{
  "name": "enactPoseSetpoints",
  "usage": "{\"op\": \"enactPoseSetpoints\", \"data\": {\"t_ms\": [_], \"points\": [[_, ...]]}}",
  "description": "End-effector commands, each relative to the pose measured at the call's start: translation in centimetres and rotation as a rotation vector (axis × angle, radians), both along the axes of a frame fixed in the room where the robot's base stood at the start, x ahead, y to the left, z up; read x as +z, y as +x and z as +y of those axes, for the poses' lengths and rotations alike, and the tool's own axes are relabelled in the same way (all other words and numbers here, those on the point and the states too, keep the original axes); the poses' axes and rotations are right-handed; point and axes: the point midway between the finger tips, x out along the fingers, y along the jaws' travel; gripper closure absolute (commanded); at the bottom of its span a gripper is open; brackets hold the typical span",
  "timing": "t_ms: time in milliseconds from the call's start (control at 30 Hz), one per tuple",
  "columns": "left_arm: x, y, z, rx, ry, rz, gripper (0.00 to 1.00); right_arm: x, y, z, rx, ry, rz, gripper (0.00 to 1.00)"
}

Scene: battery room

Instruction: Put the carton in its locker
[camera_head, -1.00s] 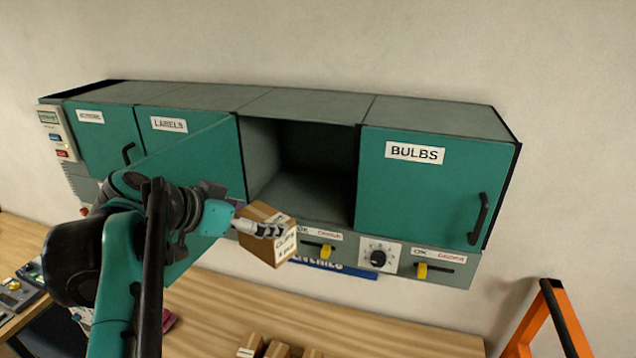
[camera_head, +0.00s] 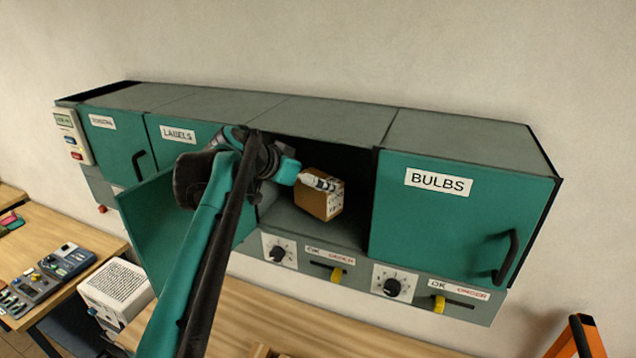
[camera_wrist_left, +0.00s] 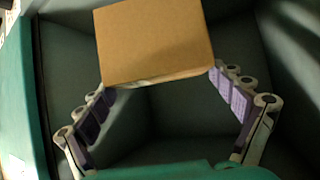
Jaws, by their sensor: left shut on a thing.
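The carton (camera_head: 318,196) is a small brown box with a white label. In the head view it is at the open locker (camera_head: 292,222), inside its mouth and above its floor as far as I can tell. My left gripper (camera_head: 318,183) is shut on the carton. In the left wrist view the carton (camera_wrist_left: 156,42) sits between the two fingertips, with dark locker walls around it. The locker's green door (camera_head: 165,225) is swung open to the left, partly hidden by my left arm. My right gripper is not in view.
The closed BULBS locker (camera_head: 450,225) is to the right and the closed LABELS locker (camera_head: 172,150) to the left. Dials and yellow sliders line the strip below. A wooden bench (camera_head: 300,325) runs underneath. An orange ladder-like frame (camera_head: 580,340) stands at lower right.

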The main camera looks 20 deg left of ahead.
Motion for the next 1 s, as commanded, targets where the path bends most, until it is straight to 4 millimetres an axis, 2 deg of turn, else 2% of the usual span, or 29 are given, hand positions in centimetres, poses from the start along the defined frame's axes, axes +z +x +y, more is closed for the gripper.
{"op": "enactPoseSetpoints", "data": {"t_ms": [233,400,500,867,900,1000], "points": [[0.0,2.6,0.1,0.000,-0.002,0.000,0.51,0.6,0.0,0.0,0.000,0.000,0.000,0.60],[-2.7,2.3,0.1,0.001,-0.001,-0.001,0.51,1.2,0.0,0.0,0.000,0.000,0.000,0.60],[-3.4,2.2,0.1,0.001,-0.001,-0.001,0.51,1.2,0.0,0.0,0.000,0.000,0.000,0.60],[-3.9,2.2,0.1,0.001,-0.001,-0.001,0.51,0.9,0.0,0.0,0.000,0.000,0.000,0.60],[-3.8,2.2,0.1,0.001,-0.001,0.000,0.00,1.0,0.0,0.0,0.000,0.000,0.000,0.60],[-3.8,2.2,0.1,0.001,-0.001,0.000,0.00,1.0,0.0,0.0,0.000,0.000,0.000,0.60]]}}
